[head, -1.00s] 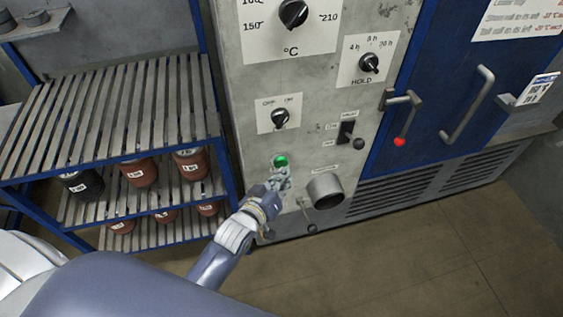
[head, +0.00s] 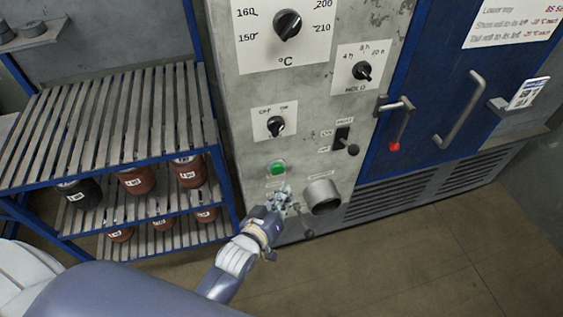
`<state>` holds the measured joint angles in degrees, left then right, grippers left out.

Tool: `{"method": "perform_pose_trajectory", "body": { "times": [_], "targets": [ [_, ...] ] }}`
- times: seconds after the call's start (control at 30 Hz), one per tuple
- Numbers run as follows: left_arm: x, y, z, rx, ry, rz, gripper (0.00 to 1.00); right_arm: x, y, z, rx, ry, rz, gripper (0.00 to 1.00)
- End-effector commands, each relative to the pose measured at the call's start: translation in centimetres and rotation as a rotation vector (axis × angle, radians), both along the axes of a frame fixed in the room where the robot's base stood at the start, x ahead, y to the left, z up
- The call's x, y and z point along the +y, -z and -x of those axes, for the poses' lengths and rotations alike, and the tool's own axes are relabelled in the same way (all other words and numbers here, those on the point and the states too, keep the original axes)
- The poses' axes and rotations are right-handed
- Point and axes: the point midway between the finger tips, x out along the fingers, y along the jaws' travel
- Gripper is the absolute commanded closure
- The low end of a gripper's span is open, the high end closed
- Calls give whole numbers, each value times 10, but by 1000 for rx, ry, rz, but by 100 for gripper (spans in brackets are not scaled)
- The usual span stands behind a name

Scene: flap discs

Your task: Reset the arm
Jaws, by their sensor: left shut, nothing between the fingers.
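My left gripper (head: 283,194) is shut and empty. It is in front of the lower part of the grey control panel (head: 238,60), just below the green button (head: 277,168) and left of the round metal pipe stub (head: 322,196). I see a gap between the fingertips and the green button in the picture; whether the fingers touch the panel I cannot tell. My left arm (head: 236,262) reaches in from the lower left. My right gripper is not in view.
A slatted shelf rack (head: 110,118) with several jars on its lower levels stands close on the left. A blue oven door (head: 440,110) with a handle (head: 462,110) and a red-tipped lever (head: 398,128) is on the right. The floor (head: 400,260) in front is clear.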

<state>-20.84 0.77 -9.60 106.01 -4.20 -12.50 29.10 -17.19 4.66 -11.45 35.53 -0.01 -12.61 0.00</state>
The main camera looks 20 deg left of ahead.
Motion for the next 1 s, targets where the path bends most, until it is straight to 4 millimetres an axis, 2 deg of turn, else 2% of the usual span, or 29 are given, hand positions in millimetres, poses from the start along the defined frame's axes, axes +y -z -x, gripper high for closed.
{"method": "perform_pose_trajectory", "body": {
  "times": [0.23,0.27,0.37,0.47,0.6,0.67,0.7,0.77,0.8,0.87,0.9,1.0],
  "targets": [
    [0,3,1,5,1,-3,100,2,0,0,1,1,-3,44],
    [0,7,1,12,3,-6,100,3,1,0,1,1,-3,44],
    [0,38,8,63,14,-35,100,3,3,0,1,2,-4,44],
    [1,95,26,160,39,-91,100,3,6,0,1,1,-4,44],
    [7,192,70,334,95,-193,100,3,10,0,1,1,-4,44],
    [12,231,94,410,122,-234,100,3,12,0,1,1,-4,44],
    [16,256,112,460,141,-262,100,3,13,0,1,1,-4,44],
    [22,291,141,537,171,-303,100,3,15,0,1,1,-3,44],
    [27,313,162,587,193,-330,100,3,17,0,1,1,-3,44],
    [36,344,195,666,226,-368,100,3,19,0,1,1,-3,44],
    [42,363,219,717,249,-393,100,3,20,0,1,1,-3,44],
    [59,402,278,839,307,-449,100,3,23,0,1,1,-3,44]
  ]
}}
